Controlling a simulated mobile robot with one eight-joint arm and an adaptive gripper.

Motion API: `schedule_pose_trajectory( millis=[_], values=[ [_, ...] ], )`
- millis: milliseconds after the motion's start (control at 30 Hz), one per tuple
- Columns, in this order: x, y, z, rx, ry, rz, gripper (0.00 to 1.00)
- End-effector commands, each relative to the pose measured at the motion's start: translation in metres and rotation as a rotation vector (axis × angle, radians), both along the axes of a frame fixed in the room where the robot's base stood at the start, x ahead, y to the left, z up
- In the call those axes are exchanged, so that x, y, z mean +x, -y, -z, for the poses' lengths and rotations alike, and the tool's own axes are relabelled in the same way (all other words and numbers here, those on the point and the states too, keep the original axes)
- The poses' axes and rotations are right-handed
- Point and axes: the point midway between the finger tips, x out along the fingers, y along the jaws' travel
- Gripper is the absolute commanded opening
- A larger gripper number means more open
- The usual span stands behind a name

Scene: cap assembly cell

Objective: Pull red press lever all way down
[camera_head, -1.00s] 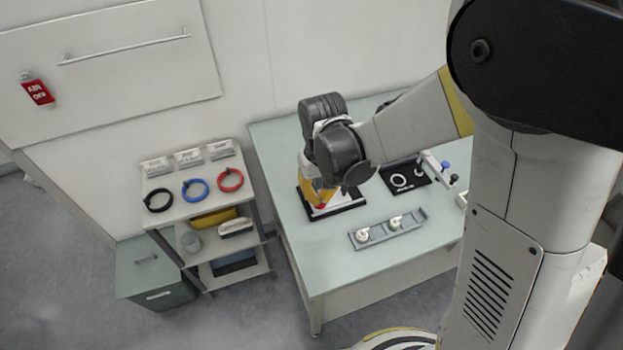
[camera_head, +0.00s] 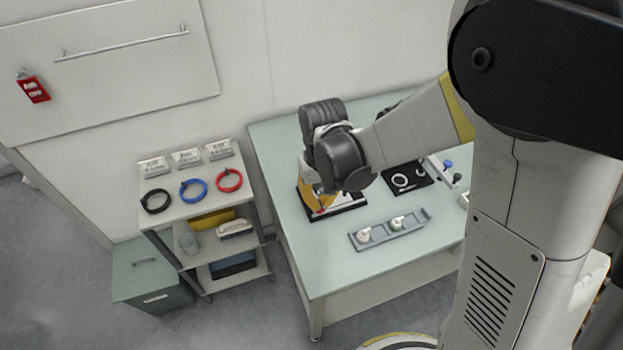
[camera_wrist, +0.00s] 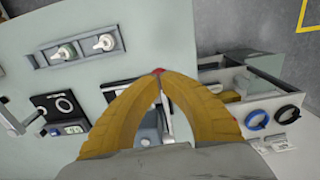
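The red press lever shows as a small red tip (camera_wrist: 158,71) between my fingertips in the wrist view. A bit of red also shows low at the front of the press in the head view. My gripper (camera_wrist: 158,77) has two yellow fingers, bowed apart in the middle and drawn together at the tips around the red end. The press stands on a black-edged base (camera_head: 345,203) on the green table (camera_head: 300,245). My dark wrist hides most of the press, and my fingers hide much of the lever.
A grey tray (camera_head: 390,230) with two white-based pieces lies to the right of the press. A black plate with a white ring (camera_head: 402,180) lies behind it. A shelf cart (camera_head: 182,210) with black, blue and red rings stands left of the table. The table front is clear.

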Motion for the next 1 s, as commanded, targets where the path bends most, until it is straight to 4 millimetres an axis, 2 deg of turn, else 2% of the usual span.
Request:
schedule_pose_trajectory(
  millis=[100, 467, 833, 1000],
  values=[
    [0.0, 0.0, 0.008, 0.0, 0.0, 0.0, 0.0],
    [0.0, 0.0, 0.008, 0.0, -0.001, 0.0, 0.0],
    [0.001, 0.0, 0.022, 0.0, -0.001, 0.0, 0.0],
    [0.001, 0.0, 0.023, 0.0, -0.001, 0.0, 0.0]
  ],
)
